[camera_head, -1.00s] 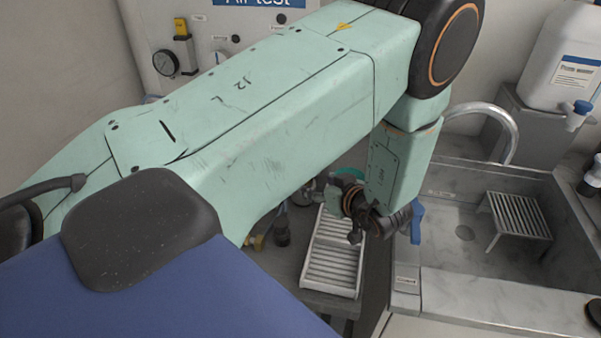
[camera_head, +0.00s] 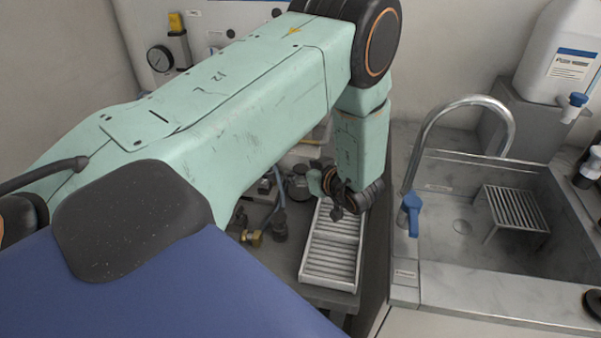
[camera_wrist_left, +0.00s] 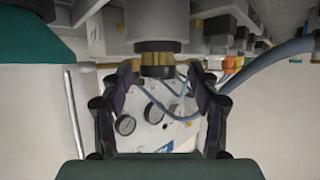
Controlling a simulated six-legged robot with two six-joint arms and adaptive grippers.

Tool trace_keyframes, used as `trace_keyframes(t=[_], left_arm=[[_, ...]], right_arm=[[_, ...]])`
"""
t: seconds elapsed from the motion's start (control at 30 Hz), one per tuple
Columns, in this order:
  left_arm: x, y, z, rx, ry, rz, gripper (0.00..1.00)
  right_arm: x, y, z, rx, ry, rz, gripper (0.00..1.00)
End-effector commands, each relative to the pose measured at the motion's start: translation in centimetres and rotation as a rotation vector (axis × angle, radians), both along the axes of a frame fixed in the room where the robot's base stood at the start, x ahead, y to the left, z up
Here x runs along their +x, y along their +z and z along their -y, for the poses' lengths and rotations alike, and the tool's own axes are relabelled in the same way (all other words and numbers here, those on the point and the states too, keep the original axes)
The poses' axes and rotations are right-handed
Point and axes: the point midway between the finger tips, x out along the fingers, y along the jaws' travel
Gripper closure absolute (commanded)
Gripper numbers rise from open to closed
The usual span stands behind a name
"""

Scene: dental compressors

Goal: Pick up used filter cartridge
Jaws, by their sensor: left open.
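My left gripper (camera_head: 338,192) hangs from the arm over the back of the slatted white tray in the head view. In the left wrist view its two dark fingers (camera_wrist_left: 160,100) are spread open with nothing between their pads. A short brown ribbed cylinder (camera_wrist_left: 157,62), which looks like the used filter cartridge, sits in a grey round housing (camera_wrist_left: 155,25) just ahead of the fingers, roughly centred between them. I cannot tell how far off it is. I cannot make out the cartridge in the head view. My right gripper is in neither view.
The slatted white tray (camera_head: 330,262) lies on the dark bench. Brass fittings (camera_head: 252,237) and hoses stand left of it. A blue hose (camera_wrist_left: 270,52) runs near the right finger. The sink (camera_head: 440,255), with its curved tap (camera_head: 470,100), is on the right.

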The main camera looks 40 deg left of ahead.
Motion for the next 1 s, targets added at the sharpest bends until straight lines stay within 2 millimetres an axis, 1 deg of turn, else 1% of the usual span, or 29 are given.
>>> trace_keyframes(t=[0.17, 0.83, 0.87, 1.0], left_arm=[[0.07, -0.02, -0.15, 0.0, 0.0, -0.001, 0.4], [0.06, -0.04, -0.1, -0.001, -0.001, -0.001, 0.96], [0.07, -0.04, -0.1, -0.001, -0.001, -0.001, 0.98], [0.06, -0.07, -0.09, -0.002, -0.001, -0.001, 0.98]], right_arm=[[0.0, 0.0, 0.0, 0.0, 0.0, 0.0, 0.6], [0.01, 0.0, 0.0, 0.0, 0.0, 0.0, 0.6], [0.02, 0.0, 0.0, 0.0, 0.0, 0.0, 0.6], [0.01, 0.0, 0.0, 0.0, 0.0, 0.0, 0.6]])
